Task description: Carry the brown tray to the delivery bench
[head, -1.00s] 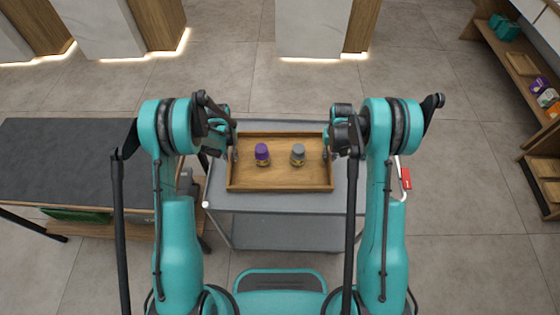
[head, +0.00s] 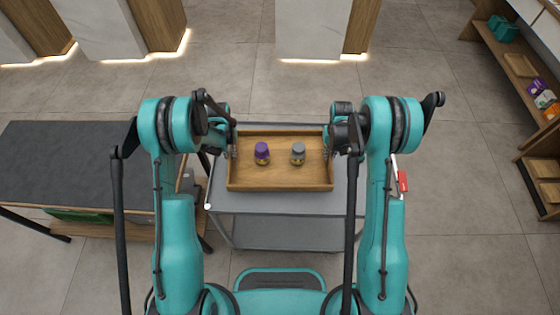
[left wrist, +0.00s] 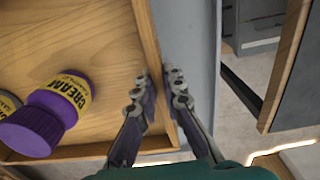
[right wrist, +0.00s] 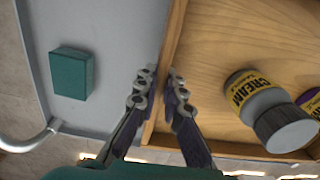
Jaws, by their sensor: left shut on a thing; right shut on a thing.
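The brown wooden tray (head: 280,184) is level in front of me, over the grey cart; I cannot tell whether it touches the top. Inside stand a purple-lidded jar (head: 262,153) and a grey-lidded jar (head: 298,153), both labelled cream in the wrist views. My left gripper (head: 232,152) is shut on the tray's left wall, and its fingers (left wrist: 159,85) straddle that wall in the left wrist view. My right gripper (head: 328,150) is shut on the right wall, with its fingers (right wrist: 160,88) on either side of it. I cannot tell which surface is the delivery bench.
The grey cart (head: 285,205) has a lower shelf. A teal box (right wrist: 72,73) lies on its top beside the tray. A dark-topped table (head: 75,155) stands close on the left. Shelves (head: 525,75) line the right. Tiled floor is open beyond the cart.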

